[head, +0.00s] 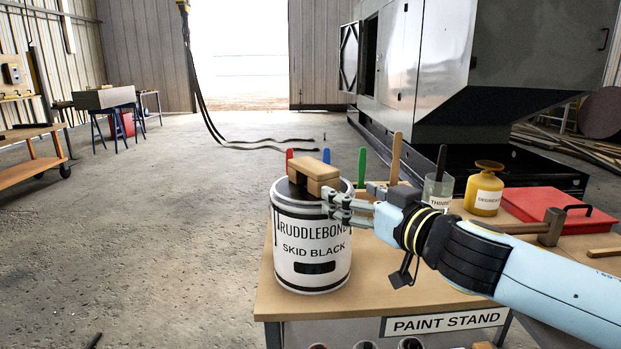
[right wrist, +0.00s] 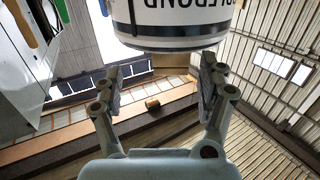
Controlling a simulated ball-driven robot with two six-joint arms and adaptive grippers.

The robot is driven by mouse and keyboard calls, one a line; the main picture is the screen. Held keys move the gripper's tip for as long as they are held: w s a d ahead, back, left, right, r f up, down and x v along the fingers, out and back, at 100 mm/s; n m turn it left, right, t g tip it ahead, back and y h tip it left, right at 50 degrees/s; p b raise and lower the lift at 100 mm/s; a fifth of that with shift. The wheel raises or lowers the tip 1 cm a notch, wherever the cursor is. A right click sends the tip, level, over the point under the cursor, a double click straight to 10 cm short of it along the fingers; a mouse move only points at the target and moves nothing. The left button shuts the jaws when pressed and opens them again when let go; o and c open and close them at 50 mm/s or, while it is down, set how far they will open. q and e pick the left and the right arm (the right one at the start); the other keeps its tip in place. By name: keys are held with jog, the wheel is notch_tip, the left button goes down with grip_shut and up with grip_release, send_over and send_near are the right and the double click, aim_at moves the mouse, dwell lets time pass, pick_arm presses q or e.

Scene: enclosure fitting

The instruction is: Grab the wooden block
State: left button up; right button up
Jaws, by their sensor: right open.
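The wooden block (head: 314,171) is tan and lies on top of a white can lettered RUDDLEBOND SKID BLACK (head: 312,245). The can stands at the left end of the paint stand. My right gripper (head: 331,205) comes in from the right, with its fingers in front of the can's upper right side, just below the block. In the right wrist view my right gripper (right wrist: 160,75) is open, with nothing seen held between its fingers. The can (right wrist: 175,22) fills the top of that view, upside down. I cannot make out the block there. My left gripper is not in view.
The paint stand (head: 285,303) also holds a glass jar (head: 437,190), a yellow degreaser bottle (head: 484,190), a red case (head: 545,209) and a hammer (head: 551,226). Colored handles, such as a green one (head: 362,167), stand behind the can. The floor to the left is open.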

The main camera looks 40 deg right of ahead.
aim_at(312, 164)
jog(key=shift+w+a+r+y+p, duration=0.2)
jog(key=shift+w+r, duration=0.2)
jog(key=shift+r, duration=0.1)
jog(key=shift+w+a+r+y+p, duration=0.15)
jog(key=shift+w+r+y, duration=0.05)
jog(key=shift+w+r, duration=0.25)
jog(key=w+p, duration=0.1)
jog(key=w, duration=0.2)
jog(key=shift+w+p, duration=0.3)
jog(key=shift+w, duration=0.3)
jog(key=w+p, duration=0.1)
jog(key=w, duration=0.1)
jog(key=w+r+p, duration=0.1)
jog(key=w+p, duration=0.1)
jog(key=shift+a, duration=0.15)
jog(key=shift+w+f, duration=0.15)
jog(key=shift+w, duration=0.45)
jog(key=c, duration=1.3)
jog(key=shift+c, duration=0.6)
